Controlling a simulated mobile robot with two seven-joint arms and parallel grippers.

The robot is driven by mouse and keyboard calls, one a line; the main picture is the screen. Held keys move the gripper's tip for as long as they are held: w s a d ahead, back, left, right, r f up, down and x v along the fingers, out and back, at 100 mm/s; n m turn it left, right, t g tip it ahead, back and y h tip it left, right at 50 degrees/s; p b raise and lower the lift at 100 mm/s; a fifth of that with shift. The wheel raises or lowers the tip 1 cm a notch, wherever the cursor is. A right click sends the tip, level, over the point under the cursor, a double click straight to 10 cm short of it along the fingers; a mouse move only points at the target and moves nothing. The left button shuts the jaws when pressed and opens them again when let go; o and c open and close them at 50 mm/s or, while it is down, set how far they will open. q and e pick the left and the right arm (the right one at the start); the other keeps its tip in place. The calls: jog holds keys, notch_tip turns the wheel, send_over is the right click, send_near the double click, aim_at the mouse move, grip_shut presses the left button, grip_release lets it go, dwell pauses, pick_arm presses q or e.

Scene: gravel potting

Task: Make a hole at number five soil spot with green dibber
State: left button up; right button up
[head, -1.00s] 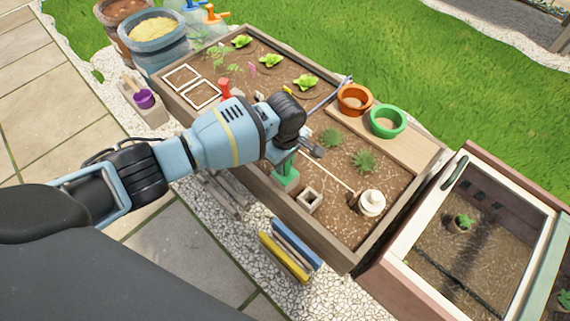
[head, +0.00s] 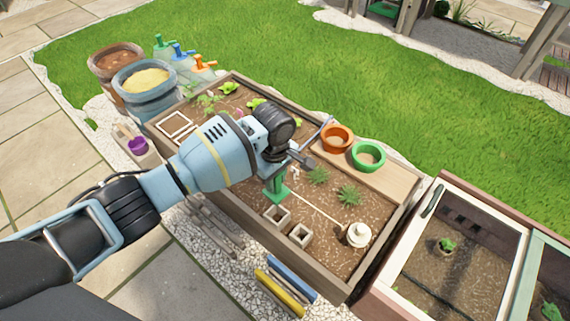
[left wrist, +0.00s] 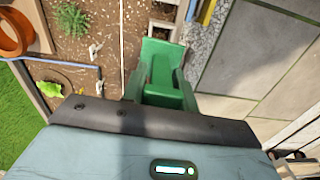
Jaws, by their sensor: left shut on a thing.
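My left gripper (head: 283,172) is over the near side of the soil bed and is shut on the green dibber (head: 275,190). My right gripper is not in view.
A white lidded pot (head: 358,235) sits at the bed's right end, with a thin stick pointing to it. Orange (head: 336,138) and green (head: 368,156) pots stand on a board. Spiky plants (head: 349,195) grow in the soil. A cold frame (head: 420,235) stands right.

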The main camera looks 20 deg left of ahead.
aim_at(272, 200)
pick_arm(q)
notch_tip(272, 200, up, 8)
jog(key=shift+f+m, duration=0.2)
jog(key=shift+m, duration=1)
jog(key=s+a+r+m+p, duration=0.1)
jog(key=s+a+r+m, duration=0.2)
jog(key=s+r+m, duration=0.8)
jog(key=s+r, duration=0.4)
jog(key=s, duration=0.3)
jog(key=shift+s+r, duration=0.25)
jog(key=shift+s, duration=0.05)
jog(key=shift+w, duration=0.1)
